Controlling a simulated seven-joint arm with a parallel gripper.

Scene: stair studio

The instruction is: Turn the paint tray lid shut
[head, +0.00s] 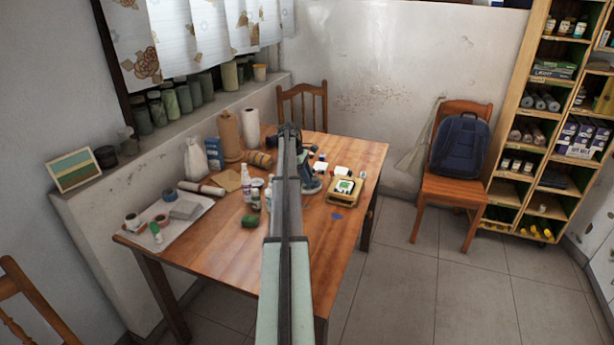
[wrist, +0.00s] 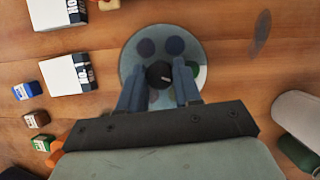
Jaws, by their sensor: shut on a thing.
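The round paint tray (wrist: 203,78) is below my gripper in the wrist view, on the wooden table. A grey-blue round lid (wrist: 160,33) covers most of it, with dark round spots showing on it. A pale wedge with green shows at the right side of the disc, beside my right finger. A dark knob (wrist: 159,70) stands at the lid's middle. My gripper (wrist: 159,80) is shut on the knob, one finger on each side. The fingers hide part of the lid's near half. In the head view, my arm partly hides the tray (head: 312,187).
White boxes (wrist: 70,74) and small paint bottles (wrist: 27,91) lie left of the tray in the wrist view. A rolled thing (wrist: 298,118) and a green jar (wrist: 299,153) are at right. In the head view, a yellow tray (head: 343,198) is close by on the table (head: 220,250).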

